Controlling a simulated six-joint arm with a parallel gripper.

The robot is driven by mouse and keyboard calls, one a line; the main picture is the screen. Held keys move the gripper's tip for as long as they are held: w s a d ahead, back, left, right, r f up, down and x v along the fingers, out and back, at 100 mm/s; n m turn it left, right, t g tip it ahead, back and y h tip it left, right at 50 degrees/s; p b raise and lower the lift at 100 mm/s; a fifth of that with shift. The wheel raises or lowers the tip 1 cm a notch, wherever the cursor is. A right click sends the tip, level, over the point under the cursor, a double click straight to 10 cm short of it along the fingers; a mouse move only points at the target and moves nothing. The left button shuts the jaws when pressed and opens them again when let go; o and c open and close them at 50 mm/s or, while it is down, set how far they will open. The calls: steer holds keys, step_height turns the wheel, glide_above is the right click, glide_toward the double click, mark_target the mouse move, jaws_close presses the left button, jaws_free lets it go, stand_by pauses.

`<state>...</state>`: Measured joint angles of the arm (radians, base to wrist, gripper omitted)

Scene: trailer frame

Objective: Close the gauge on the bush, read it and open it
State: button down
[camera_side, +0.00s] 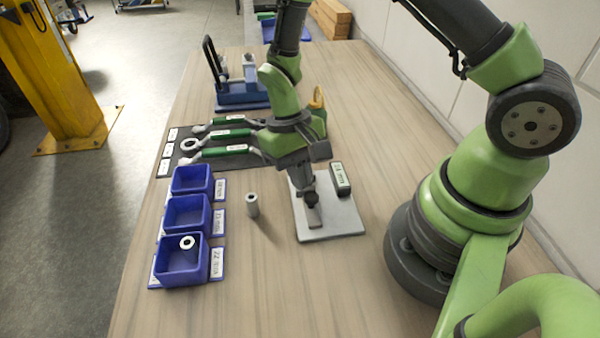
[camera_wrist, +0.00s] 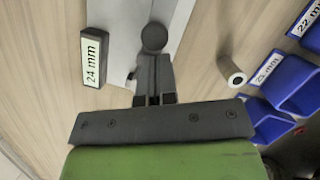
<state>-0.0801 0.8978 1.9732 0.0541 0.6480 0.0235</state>
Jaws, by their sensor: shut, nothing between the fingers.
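The gauge's grey plate (camera_side: 335,222) lies on the bench and also shows in the wrist view (camera_wrist: 117,22). A dark block (camera_side: 340,179) at its edge has a pale face that reads 24 mm in the wrist view (camera_wrist: 94,58). A dark round knob (camera_wrist: 154,38) shows just beyond my fingertips. My gripper (camera_side: 312,197) is low over the plate, shut and empty; it also shows in the wrist view (camera_wrist: 154,75). A grey hollow bush (camera_side: 252,206) stands upright on the bench left of the plate, apart from it, and also shows in the wrist view (camera_wrist: 232,73). My gripper hides part of the gauge.
Three blue bins stand at left; the front bin (camera_side: 180,268), labelled 22 mm, holds a pale ring (camera_side: 187,242). The middle bin (camera_side: 187,214) looks empty. Green-handled tools (camera_side: 228,134) lie on a dark mat behind. A blue fixture (camera_side: 242,92) stands farther back. The front bench is clear.

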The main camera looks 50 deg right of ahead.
steer(key=shift+s+a, duration=1.15)
steer(key=w, duration=0.1)
steer(key=w+d+r, duration=0.1)
steer(key=w, duration=0.2)
steer(key=shift+w+d+r, duration=0.15)
steer(key=shift+d, duration=0.05)
step_height(320, 180, up, 21)
steer(key=s+d+t, duration=0.2)
steer(key=s+t, duration=0.1)
steer(key=t, duration=0.2)
steer(key=s+r+t, duration=0.4)
steer(key=s+t, duration=0.1)
steer(key=s, duration=0.4)
steer(key=shift+s+r+y, duration=0.15)
steer(key=shift+r+y, duration=0.05)
steer(key=shift+y, duration=0.2)
